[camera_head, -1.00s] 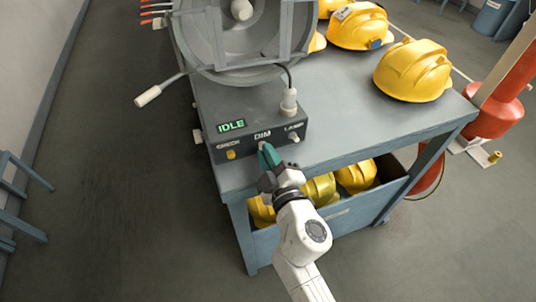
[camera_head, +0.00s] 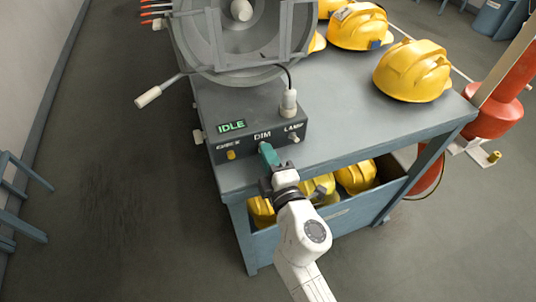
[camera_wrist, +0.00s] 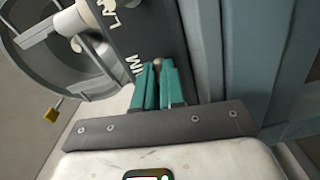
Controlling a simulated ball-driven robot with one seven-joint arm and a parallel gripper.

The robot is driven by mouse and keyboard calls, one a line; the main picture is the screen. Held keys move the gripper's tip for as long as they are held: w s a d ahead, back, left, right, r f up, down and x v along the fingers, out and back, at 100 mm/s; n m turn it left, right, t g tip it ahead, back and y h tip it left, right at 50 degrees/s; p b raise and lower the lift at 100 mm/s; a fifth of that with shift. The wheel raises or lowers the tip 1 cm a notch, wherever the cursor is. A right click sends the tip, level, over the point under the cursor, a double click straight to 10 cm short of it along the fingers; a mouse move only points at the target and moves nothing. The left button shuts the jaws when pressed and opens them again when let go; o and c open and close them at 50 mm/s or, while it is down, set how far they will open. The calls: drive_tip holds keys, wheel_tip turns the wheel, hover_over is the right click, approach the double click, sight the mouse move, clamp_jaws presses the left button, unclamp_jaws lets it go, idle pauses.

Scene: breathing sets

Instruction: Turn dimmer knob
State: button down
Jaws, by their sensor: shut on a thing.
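A dark grey control box (camera_head: 228,155) stands at the front left of the workbench, with a green IDLE display (camera_head: 231,126) and labels CHECK, DIM and LAMP. My gripper (camera_head: 267,152) reaches the box front just below the DIM label. Its teal fingers are shut on the dimmer knob. In the wrist view the teal fingers (camera_wrist: 153,82) are close together, and a bit of the knob (camera_wrist: 158,63) shows between their tips. Most of the knob is hidden by the fingers.
A large grey drum (camera_head: 215,40) with a crank handle stands behind. Yellow helmets (camera_head: 412,70) sit on the bench and in the drawer below. A red cylinder (camera_head: 497,110) stands at right.

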drive_tip(key=shift+f+n, duration=0.1)
drive_tip(key=shift+n, duration=0.7)
drive_tip(key=c, duration=1.2)
unclamp_jaws()
drive_tip(key=shift+s, duration=0.1)
drive_tip(key=v, duration=1)
drive_tip(key=shift+s+b, duration=0.3)
drive_tip(key=shift+b, duration=0.1)
